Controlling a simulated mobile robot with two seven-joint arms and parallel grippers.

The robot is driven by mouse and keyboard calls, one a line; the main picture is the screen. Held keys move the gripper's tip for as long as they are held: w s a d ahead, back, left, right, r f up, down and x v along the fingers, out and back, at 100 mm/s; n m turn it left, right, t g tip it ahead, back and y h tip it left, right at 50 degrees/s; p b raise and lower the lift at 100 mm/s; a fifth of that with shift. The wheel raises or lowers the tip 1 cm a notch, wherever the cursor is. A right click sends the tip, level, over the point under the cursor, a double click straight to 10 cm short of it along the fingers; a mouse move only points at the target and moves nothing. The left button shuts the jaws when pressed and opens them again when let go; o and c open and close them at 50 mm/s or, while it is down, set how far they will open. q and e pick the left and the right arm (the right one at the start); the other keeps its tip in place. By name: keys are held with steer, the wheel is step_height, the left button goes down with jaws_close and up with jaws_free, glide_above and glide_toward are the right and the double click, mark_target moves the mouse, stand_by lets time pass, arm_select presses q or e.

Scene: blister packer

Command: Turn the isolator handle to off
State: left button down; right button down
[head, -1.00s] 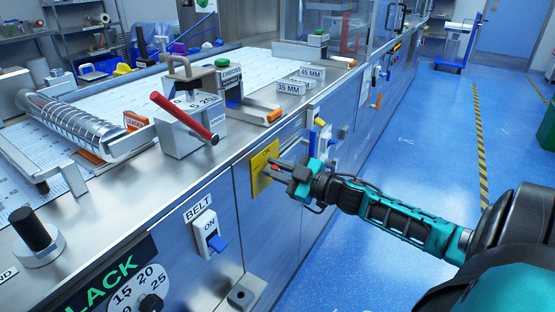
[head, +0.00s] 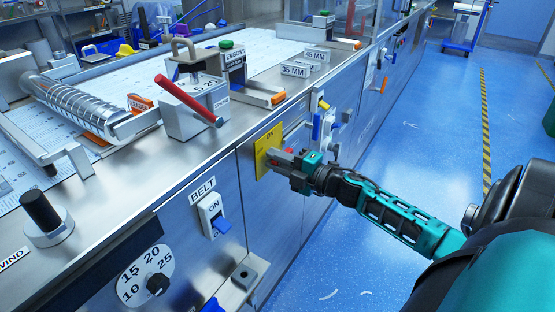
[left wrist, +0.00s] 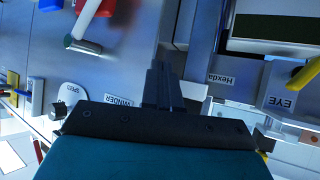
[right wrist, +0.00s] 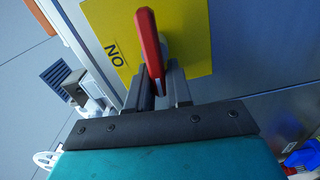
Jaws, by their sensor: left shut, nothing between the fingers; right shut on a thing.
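The isolator is a yellow plate (head: 266,139) on the cabinet's front panel, with a red handle. In the right wrist view the yellow plate (right wrist: 194,30) carries an upside-down ON mark, and the red handle (right wrist: 151,45) stands out from it. My right gripper (head: 277,156) is at the plate, shut on the red handle, with a finger on each side in the right wrist view (right wrist: 158,92). The fingers hide part of the plate, and any OFF mark is not readable. My left gripper (left wrist: 163,80) is shut and empty, seen only in its wrist view, above the machine.
A BELT switch (head: 212,216) with a blue rocker sits lower left of the isolator. A red lever (head: 188,100) stands on the machine top above. Blue floor (head: 420,120) is open on the right.

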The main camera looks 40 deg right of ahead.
steer(key=shift+f+n, duration=0.2)
steer(key=shift+n, duration=0.4)
steer(key=c, duration=1.1)
jaws_free()
steer(key=shift+s, duration=0.1)
steer(key=shift+s+d, duration=0.1)
steer(key=shift+s, duration=0.2)
steer(key=p+v, duration=0.1)
steer(key=v, duration=1.1)
steer(key=shift+s, duration=0.1)
